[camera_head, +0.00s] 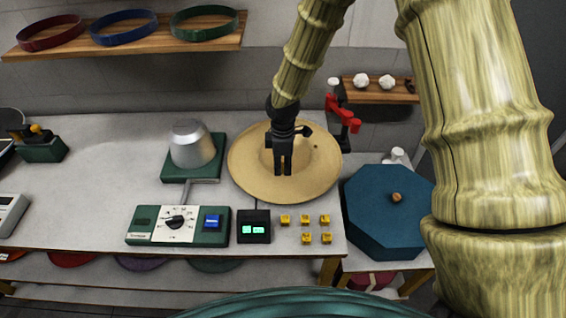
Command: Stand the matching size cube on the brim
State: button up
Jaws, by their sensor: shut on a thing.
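The tan straw hat (245,172) lies brim-down on the table, its wide brim spread flat around a raised crown. My black gripper (282,170) points down over the hat, in front of the crown and above the near brim. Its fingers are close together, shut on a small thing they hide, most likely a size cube. I cannot tell whether it touches the brim. Several yellow size cubes (305,220) stand in two rows in front of the hat, with a gap at the left of the near row. Their marks are too small to read.
Left of the cubes are a black box with green displays (254,228) and a green panel with a dial (176,222). A silver hat block (190,146) stands left of the hat. A blue octagonal box (388,215) is at right, a red clamp (343,122) behind.

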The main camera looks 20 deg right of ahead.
jog(key=b, duration=0.4)
send_over(283, 189)
jog(key=shift+f, duration=2.65)
jog(key=shift+f+b, duration=0.45)
jog(key=shift+f, duration=0.8)
jog(key=shift+f+b, duration=0.35)
jog(key=shift+f, duration=0.5)
jog(key=o, duration=0.8)
jog(key=shift+r, duration=0.1)
